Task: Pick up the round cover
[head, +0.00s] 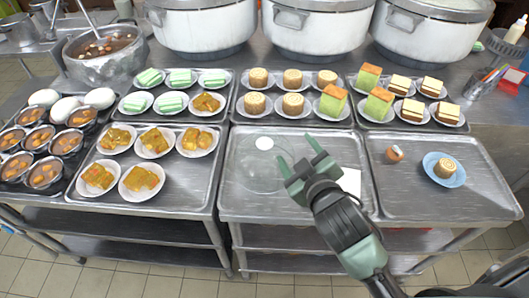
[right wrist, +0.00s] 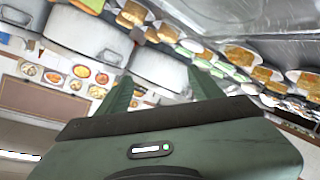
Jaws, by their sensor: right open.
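The round cover (head: 250,176) looks like a clear, see-through disc or dome with a white round spot, perhaps its knob, near its far side. It rests on the middle front metal tray (head: 232,206), towards the tray's left. My right gripper (head: 298,152) is open and empty, over the middle of that tray, just right of the cover. I cannot tell its exact height above the tray. In the right wrist view the open fingers (right wrist: 163,88) show with nothing between them, and I cannot make out the cover there. My left gripper is not in view.
A white square (head: 350,181) lies right of my gripper. The right tray (head: 405,207) holds a brown egg-like item (head: 394,154) and a blue plate (head: 457,181) with a roll. Plated cakes fill the back trays. Large pots (head: 316,30) stand behind.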

